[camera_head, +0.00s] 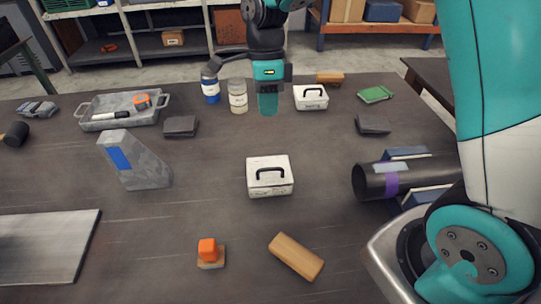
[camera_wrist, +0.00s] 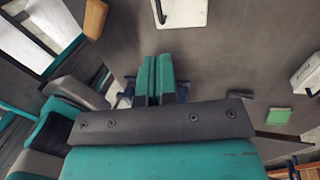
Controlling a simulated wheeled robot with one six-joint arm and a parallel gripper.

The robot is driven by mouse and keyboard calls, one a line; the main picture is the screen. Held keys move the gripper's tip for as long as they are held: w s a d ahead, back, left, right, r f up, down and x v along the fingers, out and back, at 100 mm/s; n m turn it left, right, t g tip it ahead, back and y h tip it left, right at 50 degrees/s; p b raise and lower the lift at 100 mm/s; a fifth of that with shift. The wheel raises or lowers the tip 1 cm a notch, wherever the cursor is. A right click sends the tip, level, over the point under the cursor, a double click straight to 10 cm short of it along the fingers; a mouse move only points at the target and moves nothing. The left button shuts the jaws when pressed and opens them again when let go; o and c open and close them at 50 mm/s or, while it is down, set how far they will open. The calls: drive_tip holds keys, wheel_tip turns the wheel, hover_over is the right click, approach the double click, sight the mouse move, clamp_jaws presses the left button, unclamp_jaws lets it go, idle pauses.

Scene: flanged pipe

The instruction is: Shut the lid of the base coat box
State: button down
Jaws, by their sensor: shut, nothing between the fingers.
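Two white boxes with black carry handles stand on the table. The nearer white box (camera_head: 271,187) is at the middle; the farther white box (camera_head: 312,103) is at the back, just right of my gripper. Their labels are too small for me to tell which is base coat. Both lids look down in the head view; I cannot tell if either is fully seated. My gripper (camera_head: 268,113) points down, shut and empty, behind the nearer box and apart from both. In the wrist view its teal fingers (camera_wrist: 156,60) are together, and a white box with a handle (camera_wrist: 182,12) shows at the top.
A blue-lidded can (camera_head: 210,90) and a cream can (camera_head: 238,99) stand just left of my gripper. A dark pipe with a purple band (camera_head: 392,185) lies at right. A grey tray (camera_head: 90,124) is at back left. Table around the nearer box is clear.

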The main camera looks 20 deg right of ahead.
drive_tip(key=p, duration=0.2)
hover_over(270, 175)
wheel_tip(270, 175, down, 12)
drive_tip(key=shift+f, duration=0.25)
